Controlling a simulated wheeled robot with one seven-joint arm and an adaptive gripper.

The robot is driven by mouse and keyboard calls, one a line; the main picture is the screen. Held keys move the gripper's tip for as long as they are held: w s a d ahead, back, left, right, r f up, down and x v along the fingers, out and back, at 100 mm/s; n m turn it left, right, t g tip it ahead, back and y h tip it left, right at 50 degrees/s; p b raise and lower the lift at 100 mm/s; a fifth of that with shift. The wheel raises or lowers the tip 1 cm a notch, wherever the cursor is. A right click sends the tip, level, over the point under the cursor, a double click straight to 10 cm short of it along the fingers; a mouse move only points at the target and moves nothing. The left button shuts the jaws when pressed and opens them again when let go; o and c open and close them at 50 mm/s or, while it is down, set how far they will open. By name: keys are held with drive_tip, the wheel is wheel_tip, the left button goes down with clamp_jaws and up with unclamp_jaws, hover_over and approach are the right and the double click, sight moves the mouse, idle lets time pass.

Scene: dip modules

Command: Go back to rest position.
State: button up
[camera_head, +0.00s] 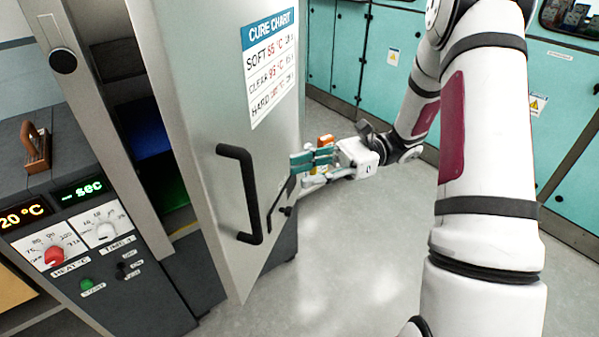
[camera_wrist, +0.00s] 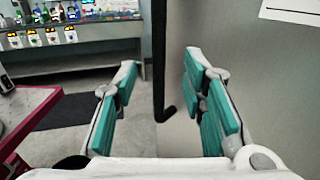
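My gripper (camera_head: 297,170) is at the right edge of the open grey oven door (camera_head: 205,95) in the head view. In the wrist view, its two teal-padded fingers (camera_wrist: 160,95) stand wide apart with nothing between them. The door's black handle (camera_wrist: 158,70) shows beyond the fingers there, in the gap. The handle (camera_head: 248,195) is also in full view on the door face in the head view. Whether a finger touches the door is hard to tell.
The oven's control panel (camera_head: 85,240) with dials is at the left, with a wooden-handled tool (camera_head: 36,148) on top. Teal cabinets (camera_head: 340,50) line the back. Grey floor (camera_head: 350,255) is clear between door and arm. The wrist view shows a shelf (camera_wrist: 80,50) with bottles.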

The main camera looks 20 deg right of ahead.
drive_tip(key=shift+r, duration=0.1)
idle(0.3)
drive_tip(key=s+a+r+n+g+h+p, duration=0.1)
drive_tip(key=s+a+r+n+g+h, duration=0.1)
drive_tip(key=s+a+r+n+h, duration=0.25)
drive_tip(key=s+a+r+n+g+h, duration=0.1)
drive_tip(key=s+r+n+h, duration=0.1)
drive_tip(key=s+n+h, duration=0.45)
drive_tip(key=s+d+r+n+t+h+p, duration=0.2)
drive_tip(key=s+d+r+n+t+h, duration=0.3)
drive_tip(key=s, duration=0.5)
drive_tip(key=shift+s+r+n+t+h, duration=0.15)
drive_tip(key=shift+r+n+t+h, duration=0.35)
drive_tip(key=shift+n+t+h, duration=0.65)
drive_tip(key=shift+m+t, duration=0.25)
drive_tip(key=shift+m, duration=0.1)
